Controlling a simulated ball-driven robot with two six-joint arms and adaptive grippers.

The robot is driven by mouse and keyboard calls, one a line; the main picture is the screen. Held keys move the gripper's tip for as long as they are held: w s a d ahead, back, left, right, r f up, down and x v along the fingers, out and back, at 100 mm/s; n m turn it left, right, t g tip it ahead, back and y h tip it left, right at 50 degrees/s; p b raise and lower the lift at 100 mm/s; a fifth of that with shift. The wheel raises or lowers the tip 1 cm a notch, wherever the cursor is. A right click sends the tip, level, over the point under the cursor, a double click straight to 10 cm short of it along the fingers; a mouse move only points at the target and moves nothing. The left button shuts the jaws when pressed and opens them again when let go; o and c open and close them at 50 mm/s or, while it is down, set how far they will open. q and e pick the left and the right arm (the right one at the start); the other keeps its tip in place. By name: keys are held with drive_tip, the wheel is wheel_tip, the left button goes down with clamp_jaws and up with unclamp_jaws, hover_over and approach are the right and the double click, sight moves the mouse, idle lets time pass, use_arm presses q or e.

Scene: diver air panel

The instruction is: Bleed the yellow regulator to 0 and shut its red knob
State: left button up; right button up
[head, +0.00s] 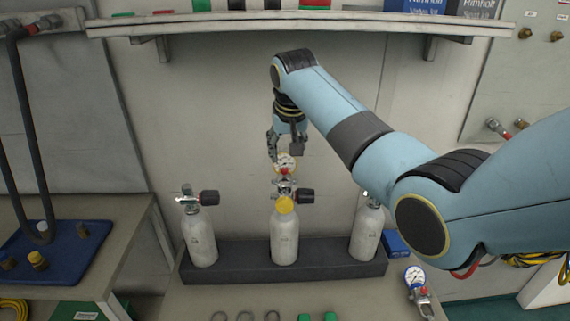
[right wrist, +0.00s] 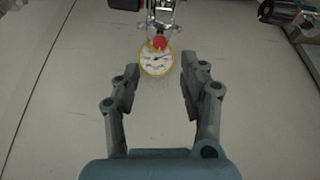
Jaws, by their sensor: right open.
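The yellow regulator's gauge (head: 287,161) has a white face and yellow rim. It sits at the top of the middle cylinder (head: 285,238), with a red knob (head: 284,171) just below it. In the right wrist view the gauge (right wrist: 157,62) faces the camera and the red knob (right wrist: 159,42) is at its upper edge. The needle's reading is too small to tell. My right gripper (head: 284,152) is open and empty at the gauge. In the wrist view its fingertips (right wrist: 160,70) lie either side of the gauge, apparently without touching. My left gripper is out of view.
Two more cylinders, left (head: 200,238) and right (head: 365,235), stand in the same dark rack (head: 236,272). Another gauge (head: 415,278) lies at the bench's right. A shelf (head: 300,24) runs above. A blue tray (head: 60,252) is at left.

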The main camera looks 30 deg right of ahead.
sight(285, 169)
drive_tip(key=x, duration=0.6)
drive_tip(key=shift+w+f, duration=0.2)
drive_tip(key=shift+f, duration=0.2)
clamp_jaws()
